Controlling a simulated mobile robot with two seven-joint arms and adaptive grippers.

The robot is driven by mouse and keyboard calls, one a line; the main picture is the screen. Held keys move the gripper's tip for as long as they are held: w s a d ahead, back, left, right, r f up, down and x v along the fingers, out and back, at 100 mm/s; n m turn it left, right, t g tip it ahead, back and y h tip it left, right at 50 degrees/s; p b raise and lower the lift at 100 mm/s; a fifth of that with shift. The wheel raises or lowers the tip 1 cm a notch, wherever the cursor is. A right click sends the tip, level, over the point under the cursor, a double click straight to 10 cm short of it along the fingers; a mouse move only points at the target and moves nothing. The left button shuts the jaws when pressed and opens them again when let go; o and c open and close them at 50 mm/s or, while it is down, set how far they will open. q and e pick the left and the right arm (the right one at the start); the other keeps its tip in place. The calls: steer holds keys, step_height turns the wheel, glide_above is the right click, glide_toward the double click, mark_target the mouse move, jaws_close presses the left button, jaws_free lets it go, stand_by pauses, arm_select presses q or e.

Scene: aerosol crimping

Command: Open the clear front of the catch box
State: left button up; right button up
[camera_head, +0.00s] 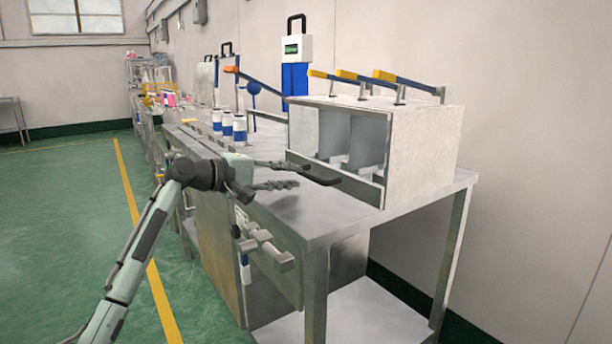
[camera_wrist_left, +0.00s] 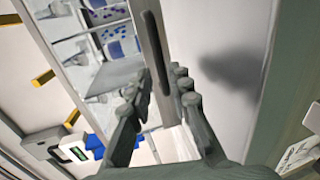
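The catch box (camera_head: 425,150) is a pale box with several compartments at the right end of the metal table. A grey strip (camera_head: 362,188) runs along the bottom of its front and carries a dark bar handle (camera_head: 322,180). The clear panel itself is hard to make out; the compartments show behind it. My right gripper is not in view.
Levers with yellow grips (camera_head: 384,76) stand on top of the box. Blue-and-white cans (camera_head: 227,125) stand farther back on the table (camera_head: 300,208). Grey fittings (camera_head: 265,245) stick out from the table's front. The tabletop in front of the box is clear.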

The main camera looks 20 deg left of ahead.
mark_target(306, 176)
arm_select(q)
steer(key=shift+x, duration=2.2)
steer(key=shift+c, duration=0.6)
jaws_close()
